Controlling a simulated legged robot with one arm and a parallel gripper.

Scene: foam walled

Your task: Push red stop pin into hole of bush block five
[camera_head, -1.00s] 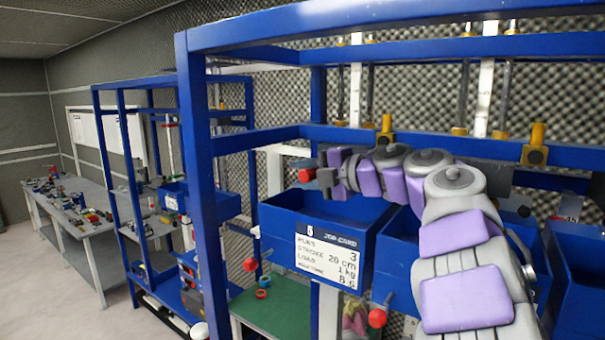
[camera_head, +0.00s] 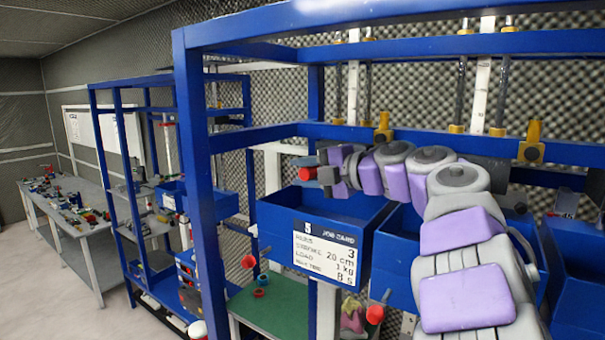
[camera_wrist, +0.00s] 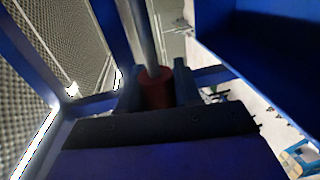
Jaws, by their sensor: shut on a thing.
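My gripper (camera_head: 320,174) is raised above the left end of a blue bin, at the end of my arm reaching in from the right. It is shut on the red stop pin (camera_head: 307,174), whose red end shows at the tips in the head view. In the wrist view the pin's red body (camera_wrist: 156,88) sits between the dark jaws, and a grey metal rod runs up in line with it. I cannot tell whether the rod belongs to the pin. I cannot pick out bush block five or its hole in either view.
The blue bin (camera_head: 283,233) carries a job card (camera_head: 324,254) marked 5. A blue frame post (camera_head: 200,200) stands left of my gripper, with a crossbar just above. Yellow-topped fittings (camera_head: 533,141) sit along the crossbar. Another red knob (camera_head: 375,315) shows below the bins.

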